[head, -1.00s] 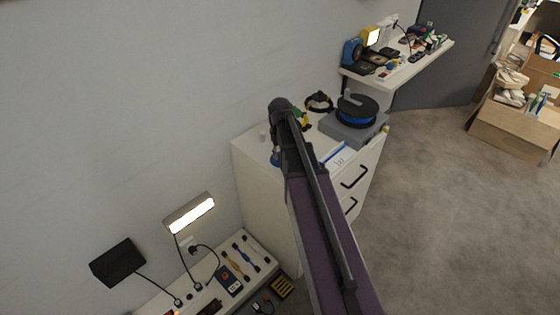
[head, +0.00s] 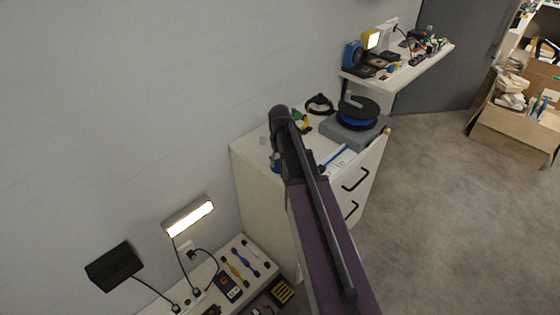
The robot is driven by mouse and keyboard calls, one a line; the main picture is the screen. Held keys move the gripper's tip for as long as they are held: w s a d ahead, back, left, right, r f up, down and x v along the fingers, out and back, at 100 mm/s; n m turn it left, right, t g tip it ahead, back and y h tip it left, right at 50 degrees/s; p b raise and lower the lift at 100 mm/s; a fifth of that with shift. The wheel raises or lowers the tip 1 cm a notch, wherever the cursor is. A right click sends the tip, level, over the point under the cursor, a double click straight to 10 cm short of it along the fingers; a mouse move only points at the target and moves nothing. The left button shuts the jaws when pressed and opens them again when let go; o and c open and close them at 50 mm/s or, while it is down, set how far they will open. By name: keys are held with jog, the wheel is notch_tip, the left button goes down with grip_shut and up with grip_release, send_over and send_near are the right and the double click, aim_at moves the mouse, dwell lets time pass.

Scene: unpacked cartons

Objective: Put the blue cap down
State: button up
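My purple and black arm reaches up the middle of the head view to a white drawer cabinet. Its dark end joint is over the cabinet top, and my gripper is hidden behind the arm, so its fingers and anything in them do not show. A small blue thing (head: 275,162) shows at the left edge of the arm, over the cabinet's front left part. It is too small and too covered to tell whether it is the blue cap, or whether it is held or resting.
The white cabinet (head: 250,158) bears a grey box with a black and blue spool (head: 357,113), a black ring-shaped thing (head: 320,104), and a blue pen on paper (head: 335,155). A wall shelf (head: 402,76) is crowded. A low bench with a lit lamp (head: 188,215) stands lower left.

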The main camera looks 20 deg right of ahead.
jog(key=shift+r, duration=0.1)
dwell(0.3)
notch_tip(320, 180, up, 12)
jog(key=p, duration=1.2)
jog(key=shift+r, duration=0.1)
dwell(0.6)
jog(key=s+a, duration=1.3)
jog(key=s, duration=0.1)
jog(key=shift+a, duration=0.4)
jog(key=shift+r, duration=0.1)
jog(key=shift+r+p, duration=0.15)
jog(key=shift+p, duration=0.25)
